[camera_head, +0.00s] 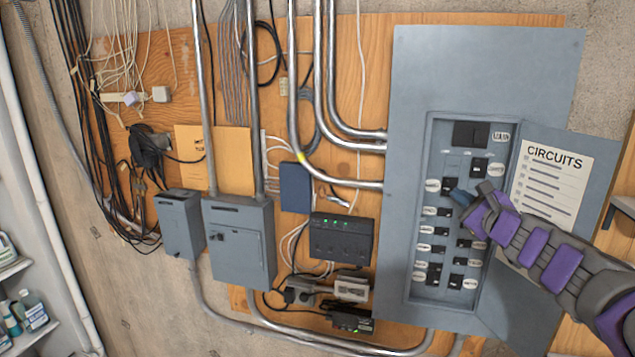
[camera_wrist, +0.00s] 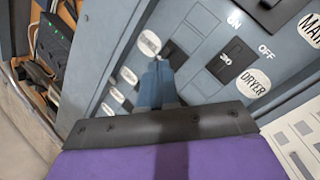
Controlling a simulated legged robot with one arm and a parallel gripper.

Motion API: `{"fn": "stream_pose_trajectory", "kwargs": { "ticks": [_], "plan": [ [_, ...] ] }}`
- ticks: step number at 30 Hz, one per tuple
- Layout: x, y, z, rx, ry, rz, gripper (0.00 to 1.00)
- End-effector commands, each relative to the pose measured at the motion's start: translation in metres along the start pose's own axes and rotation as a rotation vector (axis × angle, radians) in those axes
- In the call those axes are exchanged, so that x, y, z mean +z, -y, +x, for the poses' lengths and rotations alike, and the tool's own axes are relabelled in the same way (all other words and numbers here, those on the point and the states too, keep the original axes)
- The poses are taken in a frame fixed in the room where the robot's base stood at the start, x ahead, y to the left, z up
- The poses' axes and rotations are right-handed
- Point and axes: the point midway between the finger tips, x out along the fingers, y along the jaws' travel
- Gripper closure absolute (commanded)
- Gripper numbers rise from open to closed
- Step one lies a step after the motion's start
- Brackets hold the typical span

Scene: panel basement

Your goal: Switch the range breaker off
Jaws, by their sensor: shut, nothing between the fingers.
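The grey breaker panel (camera_head: 410,120) stands open on the right, with rows of black breakers and small oval labels. No label reading "range" can be made out. My gripper (camera_head: 460,196) is shut and empty, its blue-grey fingertips at the upper left breaker (camera_head: 449,185). In the wrist view the fingertips (camera_wrist: 160,76) partly cover that breaker (camera_wrist: 173,53), and its oval label (camera_wrist: 149,43) is too small to read. Whether they touch it I cannot tell. The dryer breaker (camera_wrist: 230,62), with its "DRYER" label (camera_wrist: 253,82), is to the right.
The large main breaker (camera_head: 471,135) is at the top. The open panel door (camera_head: 580,165) carries a "CIRCUITS" sheet (camera_head: 552,178) and hangs to the right behind my arm. Metal conduits (camera_head: 345,183) and grey boxes (camera_head: 240,245) lie left of the panel.

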Motion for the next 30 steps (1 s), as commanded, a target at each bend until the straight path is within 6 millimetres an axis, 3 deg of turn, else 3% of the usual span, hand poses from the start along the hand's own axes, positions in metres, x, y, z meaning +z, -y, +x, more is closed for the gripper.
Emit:
{"fn": "stream_pose_trajectory", "kwargs": {
  "ticks": [15,26,30],
  "plan": [
    [0.012,-0.013,-0.031,0.000,0.000,0.000,1.00],
    [0.013,-0.014,-0.032,0.002,0.000,-0.002,1.00],
    [0.028,-0.033,-0.032,0.042,0.032,-0.056,1.00]
  ]
}}
